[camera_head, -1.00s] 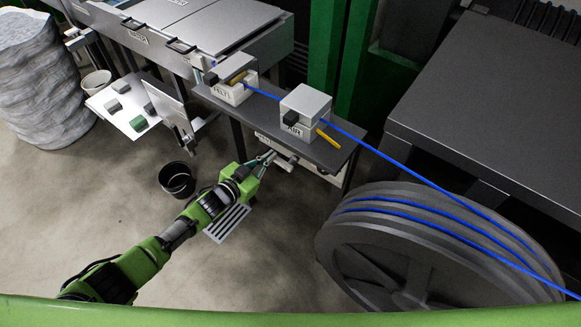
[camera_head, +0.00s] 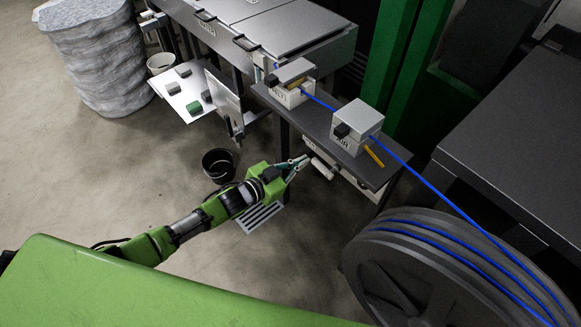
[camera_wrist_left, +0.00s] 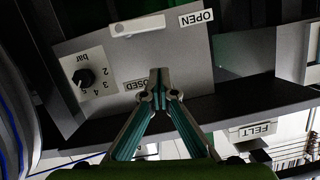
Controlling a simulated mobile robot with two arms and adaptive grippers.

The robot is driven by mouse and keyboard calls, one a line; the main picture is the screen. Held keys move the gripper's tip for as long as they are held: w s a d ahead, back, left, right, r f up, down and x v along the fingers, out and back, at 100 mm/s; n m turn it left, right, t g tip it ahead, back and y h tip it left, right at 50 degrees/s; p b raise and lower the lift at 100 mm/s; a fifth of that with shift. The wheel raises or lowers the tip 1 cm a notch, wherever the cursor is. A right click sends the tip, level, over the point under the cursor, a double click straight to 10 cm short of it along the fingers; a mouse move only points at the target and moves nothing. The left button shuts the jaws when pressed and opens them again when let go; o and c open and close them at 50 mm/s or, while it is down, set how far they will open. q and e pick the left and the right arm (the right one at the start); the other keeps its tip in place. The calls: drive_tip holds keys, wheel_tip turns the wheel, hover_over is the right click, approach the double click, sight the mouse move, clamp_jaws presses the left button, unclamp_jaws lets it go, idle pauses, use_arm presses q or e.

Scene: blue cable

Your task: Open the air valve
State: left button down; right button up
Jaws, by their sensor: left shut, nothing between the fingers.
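The air valve panel is a grey plate (camera_wrist_left: 185,60) under the dark bench, seen upside down in the left wrist view. It carries a white lever (camera_wrist_left: 138,24), an OPEN label (camera_wrist_left: 197,18), a partly hidden CLOSED label (camera_wrist_left: 133,87) and a black knob with a bar scale (camera_wrist_left: 85,77). The lever lies nearly level in that picture, its right end towards the OPEN label. My left gripper (camera_wrist_left: 160,72) is shut and empty, its tips over the plate beside the CLOSED label, apart from the lever. In the head view, my left gripper (camera_head: 308,158) is at the bench's front edge. My right gripper is not in view.
On the bench (camera_head: 388,172) stand the AIR box (camera_head: 357,122) and the FELT box (camera_head: 290,82), with a blue cable (camera_head: 435,190) running to a large reel (camera_head: 400,275). A black bucket (camera_head: 219,165) stands on the floor.

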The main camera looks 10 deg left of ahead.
use_arm(q)
drive_tip(key=v, duration=0.4)
drive_tip(key=shift+s+a, duration=0.15)
drive_tip(key=shift+a, duration=0.05)
idle(0.3)
drive_tip(key=s+a+f+n+g+y+b, duration=0.15)
drive_tip(key=s+a+f, duration=0.3)
drive_tip(key=f, duration=0.55)
drive_tip(key=s+a+f+n+g+y+b, duration=0.1)
drive_tip(key=s+a+f+g+y, duration=0.15)
drive_tip(key=s+f, duration=0.55)
drive_tip(key=s+a+f+n+g+y+b, duration=0.1)
drive_tip(key=s+a+f+n+y, duration=0.2)
drive_tip(key=f, duration=1)
drive_tip(key=s+f+g, duration=0.2)
drive_tip(key=s+f, duration=0.3)
drive_tip(key=s, duration=0.6)
drive_tip(key=s+f+g+b, duration=0.1)
drive_tip(key=s+f, duration=0.4)
drive_tip(key=s, duration=0.6)
drive_tip(key=s+f+g+y+b, duration=0.1)
drive_tip(key=s+f+g, duration=0.2)
drive_tip(key=s+f, duration=0.3)
drive_tip(key=s+n, duration=0.1)
drive_tip(key=s, duration=0.4)
drive_tip(key=shift+s+a+g, duration=0.3)
drive_tip(key=shift+a+g, duration=0.1)
